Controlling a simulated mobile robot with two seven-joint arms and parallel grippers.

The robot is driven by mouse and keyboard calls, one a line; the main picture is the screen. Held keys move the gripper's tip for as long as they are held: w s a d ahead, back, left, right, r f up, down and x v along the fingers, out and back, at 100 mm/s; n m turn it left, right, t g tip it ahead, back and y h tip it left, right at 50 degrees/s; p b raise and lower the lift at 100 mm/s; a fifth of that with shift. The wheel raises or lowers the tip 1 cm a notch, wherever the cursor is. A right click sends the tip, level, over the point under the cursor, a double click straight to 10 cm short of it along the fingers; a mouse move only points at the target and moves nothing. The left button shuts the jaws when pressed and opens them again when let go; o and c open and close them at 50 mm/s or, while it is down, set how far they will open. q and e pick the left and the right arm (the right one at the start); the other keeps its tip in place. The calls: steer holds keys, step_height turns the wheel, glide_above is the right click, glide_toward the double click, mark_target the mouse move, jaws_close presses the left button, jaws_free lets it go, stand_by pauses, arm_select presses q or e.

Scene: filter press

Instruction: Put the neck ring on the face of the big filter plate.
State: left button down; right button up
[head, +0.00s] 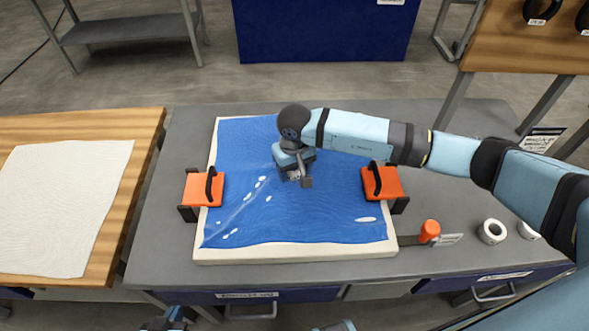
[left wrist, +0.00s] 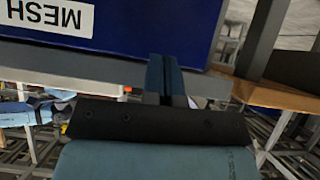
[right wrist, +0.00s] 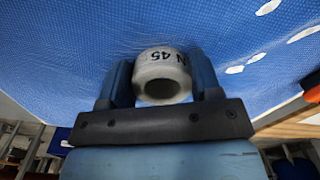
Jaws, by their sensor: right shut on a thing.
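The big filter plate (head: 300,252) is a cream slab lying flat on the grey bench, its face covered by a rippled blue mesh cloth (head: 340,205) with white patches. My right gripper (head: 303,182) is over the middle of the cloth. In the right wrist view my right gripper (right wrist: 163,85) is shut on a pale grey neck ring (right wrist: 155,66) marked "N 45", with the blue cloth close beyond it. I cannot tell whether the ring touches the cloth. My left gripper (head: 175,316) is low at the bottom edge; its fingers (left wrist: 165,78) are together and empty.
Orange clamps (head: 203,189) and (head: 381,182) with black handles sit on the plate's left and right edges. An orange-topped tool (head: 430,230) and white rings (head: 492,231) and (head: 529,230) lie at right. A wooden table (head: 140,135) with cream cloth (head: 62,205) stands left.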

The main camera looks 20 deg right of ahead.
steer(key=shift+s+f, duration=0.2)
steer(key=shift+f, duration=0.2)
steer(key=o, duration=0.9)
steer(key=shift+s+f, duration=0.15)
steer(key=shift+r+p, duration=0.3)
steer(key=r, duration=1.3)
steer(key=shift+w, duration=0.25)
